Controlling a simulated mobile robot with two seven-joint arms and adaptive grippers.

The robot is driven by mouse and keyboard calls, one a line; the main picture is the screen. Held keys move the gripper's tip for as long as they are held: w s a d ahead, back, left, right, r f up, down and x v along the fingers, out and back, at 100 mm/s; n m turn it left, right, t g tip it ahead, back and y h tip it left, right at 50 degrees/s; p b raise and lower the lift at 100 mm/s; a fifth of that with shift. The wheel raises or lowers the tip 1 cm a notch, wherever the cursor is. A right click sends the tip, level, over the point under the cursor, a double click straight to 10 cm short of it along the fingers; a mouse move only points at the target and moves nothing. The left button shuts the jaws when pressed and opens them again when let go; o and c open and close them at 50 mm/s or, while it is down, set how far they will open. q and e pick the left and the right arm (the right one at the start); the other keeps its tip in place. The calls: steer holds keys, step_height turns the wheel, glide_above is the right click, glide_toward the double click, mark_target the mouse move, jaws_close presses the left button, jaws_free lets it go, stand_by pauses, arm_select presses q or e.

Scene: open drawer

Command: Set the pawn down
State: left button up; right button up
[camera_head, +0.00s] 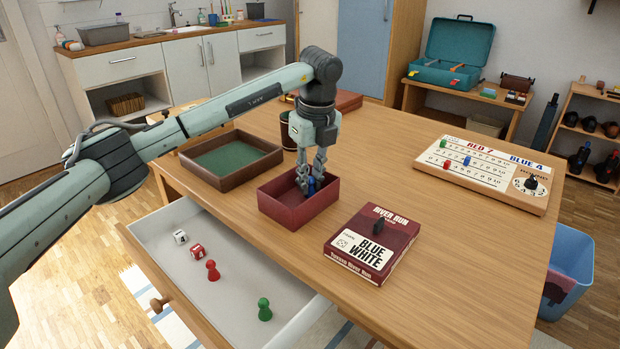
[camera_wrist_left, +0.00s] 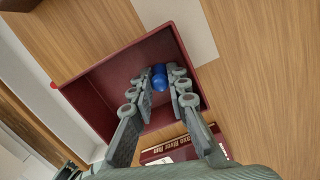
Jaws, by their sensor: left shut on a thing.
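A blue pawn (camera_head: 311,187) is between the fingertips of my left gripper (camera_head: 309,181), inside the open dark red box (camera_head: 283,210) on the table. In the left wrist view the blue pawn (camera_wrist_left: 159,77) shows between the two fingers of the left gripper (camera_wrist_left: 160,88), with the red box walls (camera_wrist_left: 92,100) around it. The left gripper is shut on the pawn, pointing down. Whether the pawn's base touches the box floor cannot be told. My right gripper is not in view.
A maroon game box (camera_head: 372,245) with a black piece on top lies right of the red box. A green-lined tray (camera_head: 270,160) stands behind left. The open drawer (camera_head: 150,235) holds two dice, a red pawn and a green pawn. A scoreboard (camera_head: 490,172) is at right.

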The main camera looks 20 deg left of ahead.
arm_select(q)
steer(key=shift+f, duration=0.1)
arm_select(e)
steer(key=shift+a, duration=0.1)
arm_select(q)
steer(key=o, duration=0.3)
steer(key=shift+o, duration=0.8)
steer(key=shift+r, duration=0.25)
step_height(320, 180, up, 2)
steer(key=shift+d+r, duration=0.15)
steer(key=shift+r, duration=0.1)
step_height(320, 180, up, 9)
steer(key=shift+s+d, duration=0.4)
steer(key=shift+d, duration=0.05)
